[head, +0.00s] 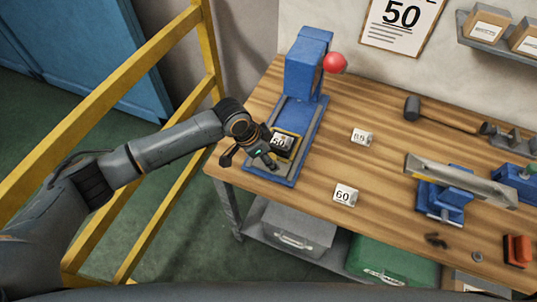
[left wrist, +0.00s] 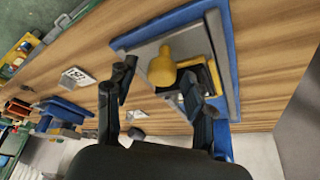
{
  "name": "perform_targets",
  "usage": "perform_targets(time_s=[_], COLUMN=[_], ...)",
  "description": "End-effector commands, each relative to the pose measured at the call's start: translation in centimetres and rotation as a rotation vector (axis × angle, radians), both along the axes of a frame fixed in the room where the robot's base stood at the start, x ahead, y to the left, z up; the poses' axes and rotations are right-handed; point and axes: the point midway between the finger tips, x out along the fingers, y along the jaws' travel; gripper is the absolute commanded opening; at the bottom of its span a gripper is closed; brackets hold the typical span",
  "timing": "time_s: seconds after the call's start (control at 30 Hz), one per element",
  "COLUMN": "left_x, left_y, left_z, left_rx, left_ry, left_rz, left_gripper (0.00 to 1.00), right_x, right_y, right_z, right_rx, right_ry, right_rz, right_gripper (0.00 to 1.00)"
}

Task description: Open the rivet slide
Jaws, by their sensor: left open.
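The blue press (head: 304,65) stands at the left end of the wooden bench, with a grey and blue base reaching toward the front edge. On this base sits the slide, a dark block marked 50 in a yellow frame (head: 283,143). My left gripper (head: 250,158) is beside the slide, at the front end of the base. In the left wrist view my left gripper (left wrist: 158,82) is open, and a yellow knob (left wrist: 163,66) shows between its fingertips. I cannot tell whether a finger touches the knob. In the head view the gripper hides the knob. My right gripper is not in view.
A red ball (head: 335,63) sticks out from the press. Number tags (head: 345,194) stand on the bench (head: 310,185). A mallet (head: 440,115) and a blue vise (head: 440,200) lie further right. A yellow rail (head: 105,90) runs close to my left arm.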

Motion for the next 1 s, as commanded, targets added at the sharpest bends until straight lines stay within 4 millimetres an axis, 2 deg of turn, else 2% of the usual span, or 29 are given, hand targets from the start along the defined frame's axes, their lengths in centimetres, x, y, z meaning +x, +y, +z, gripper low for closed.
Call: perform_targets(time_s=[0.17, 0.5, 0.7, 1.0], left_x=[-0.1, -1.1, -1.6, -1.8], left_y=[0.5, 3.0, 4.0, 4.3], left_z=[1.2, 7.7, 10.3, 11.1], left_rx=[0.000, -0.002, -0.001, -0.001], left_ry=[-0.002, -0.004, -0.002, -0.001], left_rz=[0.002, 0.000, 0.001, 0.000], left_gripper=[0.53, 0.53, 0.53, 0.53], right_x=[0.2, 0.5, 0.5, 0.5], right_y=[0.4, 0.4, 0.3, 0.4], right_z=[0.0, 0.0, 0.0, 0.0], right_rx=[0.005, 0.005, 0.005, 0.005], right_ry=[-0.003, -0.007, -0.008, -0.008], right_rz=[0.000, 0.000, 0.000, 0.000], right_gripper=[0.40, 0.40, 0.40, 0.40])
